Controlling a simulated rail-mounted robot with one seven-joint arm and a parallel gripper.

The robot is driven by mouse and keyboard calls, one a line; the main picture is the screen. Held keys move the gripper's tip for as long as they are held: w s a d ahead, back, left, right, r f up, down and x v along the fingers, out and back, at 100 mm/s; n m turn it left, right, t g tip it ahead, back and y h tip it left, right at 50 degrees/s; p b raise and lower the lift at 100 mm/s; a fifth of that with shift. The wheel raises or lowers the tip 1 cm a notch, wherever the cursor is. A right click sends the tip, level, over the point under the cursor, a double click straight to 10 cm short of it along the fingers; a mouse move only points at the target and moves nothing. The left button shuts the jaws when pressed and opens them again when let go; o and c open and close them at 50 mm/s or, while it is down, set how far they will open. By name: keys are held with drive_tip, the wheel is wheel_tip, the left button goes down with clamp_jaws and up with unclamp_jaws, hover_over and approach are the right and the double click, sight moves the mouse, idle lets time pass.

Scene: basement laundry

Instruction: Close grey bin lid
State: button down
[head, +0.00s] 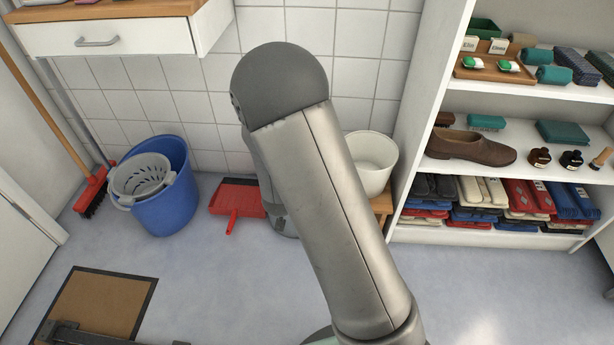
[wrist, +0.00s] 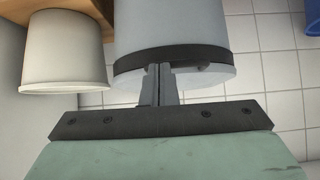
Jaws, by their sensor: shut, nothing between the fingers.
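The grey bin (wrist: 185,28) is in the wrist view, which shows the scene upside down. It is a grey cylinder with a dark band near its rim. A pale grey disc (wrist: 210,78), seemingly its lid, lies across the rim end close to the band. I cannot tell whether it is fully down. My gripper (wrist: 158,68) is shut and empty, its fingertips in front of the band and lid. I cannot tell whether they touch. In the head view my arm hides my gripper and most of the bin.
A white bucket (head: 372,160) stands on a wooden stool (head: 381,204) right of my arm. A red dustpan (head: 236,198) and a blue bucket (head: 166,205) with a grey wringer are on the left. An open shelf (head: 480,233) stands at the right. The front floor is mostly clear.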

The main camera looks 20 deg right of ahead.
drive_tip(key=shift+s+a+f, duration=0.1)
drive_tip(key=shift+a+f, duration=0.1)
drive_tip(key=shift+f, duration=0.85)
wheel_tip(320, 180, up, 6)
drive_tip(key=p, duration=0.5)
drive_tip(key=s+a+f, duration=0.3)
drive_tip(key=s+f, duration=0.2)
drive_tip(key=s, duration=0.3)
drive_tip(key=shift+s, duration=0.3)
drive_tip(key=s+a+r+n+g+y+p, duration=0.1)
drive_tip(key=s+r+g+y+p, duration=0.15)
drive_tip(key=r+p, duration=1.05)
drive_tip(key=s+a+r+n+g+y+p, duration=0.1)
drive_tip(key=s+r+g+y+p, duration=0.15)
drive_tip(key=r+p, duration=1.1)
drive_tip(key=s+d+r+n+g+p, duration=0.1)
drive_tip(key=s+d+r+p, duration=0.1)
drive_tip(key=s+r, duration=0.3)
drive_tip(key=s+d+r+g+h+p, duration=0.1)
drive_tip(key=s+r, duration=0.4)
drive_tip(key=r, duration=0.9)
drive_tip(key=s+d+r+n+g+p, duration=0.1)
drive_tip(key=s+d+r+g+p, duration=0.1)
drive_tip(key=r, duration=0.7)
drive_tip(key=s+d+p, duration=0.1)
drive_tip(key=s+d, duration=0.1)
drive_tip(key=s, duration=0.1)
drive_tip(key=shift+s+d+r+n+p, duration=0.15)
drive_tip(key=shift+r+n+p, duration=0.1)
drive_tip(key=shift+n+p, duration=0.1)
